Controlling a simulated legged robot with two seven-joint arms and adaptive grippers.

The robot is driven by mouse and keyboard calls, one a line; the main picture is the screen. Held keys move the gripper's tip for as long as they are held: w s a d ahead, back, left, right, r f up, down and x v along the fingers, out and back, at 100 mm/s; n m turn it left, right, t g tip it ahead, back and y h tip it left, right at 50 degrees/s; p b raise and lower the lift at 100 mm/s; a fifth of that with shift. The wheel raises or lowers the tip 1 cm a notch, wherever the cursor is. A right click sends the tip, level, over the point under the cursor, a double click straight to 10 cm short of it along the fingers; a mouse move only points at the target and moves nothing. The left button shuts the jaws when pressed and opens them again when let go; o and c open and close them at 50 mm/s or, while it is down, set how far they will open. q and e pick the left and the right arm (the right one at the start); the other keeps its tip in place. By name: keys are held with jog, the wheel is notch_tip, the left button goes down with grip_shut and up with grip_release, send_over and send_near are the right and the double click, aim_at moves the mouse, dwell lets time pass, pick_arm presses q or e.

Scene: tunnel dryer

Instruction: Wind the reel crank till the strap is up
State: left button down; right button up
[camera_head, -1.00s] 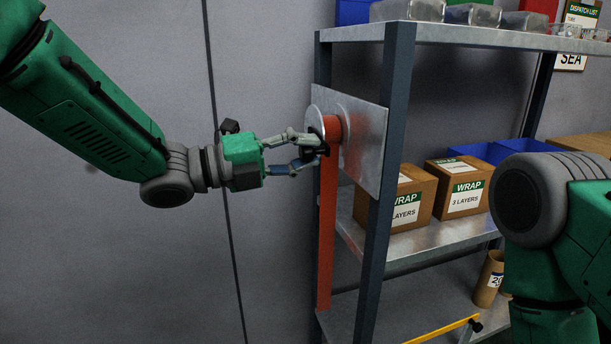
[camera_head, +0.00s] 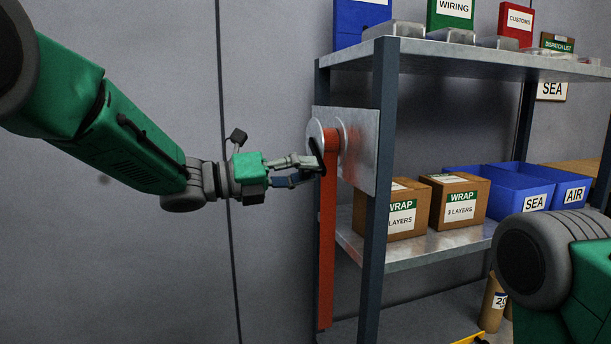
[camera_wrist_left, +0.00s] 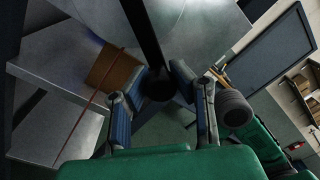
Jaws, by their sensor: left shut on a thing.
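The reel (camera_head: 340,138) is on a metal plate (camera_head: 362,150) at the left end of the shelf rack, in the head view. Its orange strap (camera_head: 327,250) hangs straight down beside the rack post to near the lower shelf. The black crank (camera_head: 317,155) is on the reel's near left side. My left gripper (camera_head: 312,166) reaches it from the left and is shut on its handle. In the left wrist view the dark round handle (camera_wrist_left: 158,86) sits between the fingers. My right gripper is out of view; only part of my right arm shows at lower right.
Two WRAP boxes (camera_head: 459,203) and blue SEA and AIR bins (camera_head: 520,188) stand on the middle shelf (camera_head: 420,252). The rack's blue post (camera_head: 379,170) is close right of the plate. Bare wall lies to the left.

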pick_arm(q)
jog(key=shift+s+d+f, duration=0.1)
jog(key=shift+f, duration=0.1)
jog(key=c, duration=1.3)
grip_release()
jog(key=shift+r, duration=0.1)
jog(key=v, duration=1.2)
